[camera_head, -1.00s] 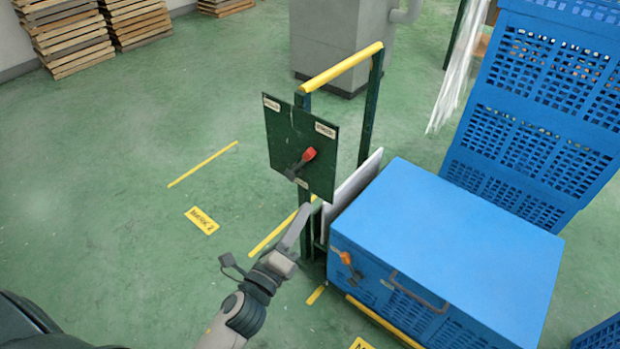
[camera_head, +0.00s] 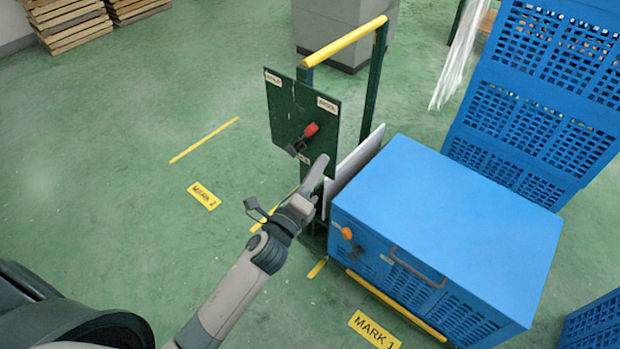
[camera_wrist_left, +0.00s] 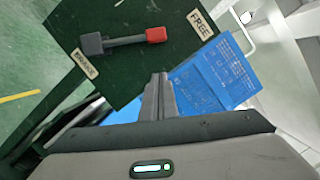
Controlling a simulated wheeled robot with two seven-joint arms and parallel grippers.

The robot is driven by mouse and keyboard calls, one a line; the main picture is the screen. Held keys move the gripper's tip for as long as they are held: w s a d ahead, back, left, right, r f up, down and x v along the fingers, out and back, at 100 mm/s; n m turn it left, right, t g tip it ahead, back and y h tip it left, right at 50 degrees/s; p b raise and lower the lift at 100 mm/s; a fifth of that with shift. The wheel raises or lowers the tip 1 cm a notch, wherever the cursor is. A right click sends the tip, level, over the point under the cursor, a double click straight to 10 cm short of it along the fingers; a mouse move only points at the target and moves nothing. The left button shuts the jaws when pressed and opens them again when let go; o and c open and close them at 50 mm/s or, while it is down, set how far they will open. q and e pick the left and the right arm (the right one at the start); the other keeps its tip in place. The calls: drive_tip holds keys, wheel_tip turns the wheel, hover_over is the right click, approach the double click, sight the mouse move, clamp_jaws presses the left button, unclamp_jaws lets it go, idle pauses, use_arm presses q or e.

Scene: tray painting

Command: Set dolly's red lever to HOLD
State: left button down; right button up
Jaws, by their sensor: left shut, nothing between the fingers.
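The dolly's dark green panel (camera_head: 285,105) stands upright under its yellow handle. The lever's red tip (camera_head: 311,130) points up and right from its dark pivot (camera_head: 297,147), towards the upper right label. In the left wrist view the red tip (camera_wrist_left: 156,35) points towards a FREE label (camera_wrist_left: 200,24); another label (camera_wrist_left: 84,64) lies near the pivot and is hard to read. The panel's upper left label (camera_head: 272,77) is too small to read. My left gripper (camera_head: 323,160) is shut and empty, just below and right of the lever, apart from it.
A blue crate (camera_head: 450,205) with an orange-tipped lever (camera_head: 347,233) sits on the dolly, right of my gripper. A pale board (camera_head: 353,170) stands between panel and crate. Taller blue crates (camera_head: 540,95) stand behind. The floor left of the panel is clear.

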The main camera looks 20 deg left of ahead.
sight(305, 138)
use_arm(q)
drive_tip(key=w+a+r, duration=0.2)
drive_tip(key=w+a, duration=0.1)
drive_tip(key=shift+w+r+p, duration=0.15)
drive_tip(key=shift+w+p, duration=0.1)
drive_tip(key=shift+p, duration=0.15)
use_arm(e)
drive_tip(key=shift+s+d+f+g+h, duration=0.15)
drive_tip(key=shift+s+d+g+h, duration=0.2)
drive_tip(key=shift+d, duration=0.3)
use_arm(q)
drive_tip(key=shift+r, duration=0.1)
use_arm(e)
drive_tip(key=shift+r, duration=0.2)
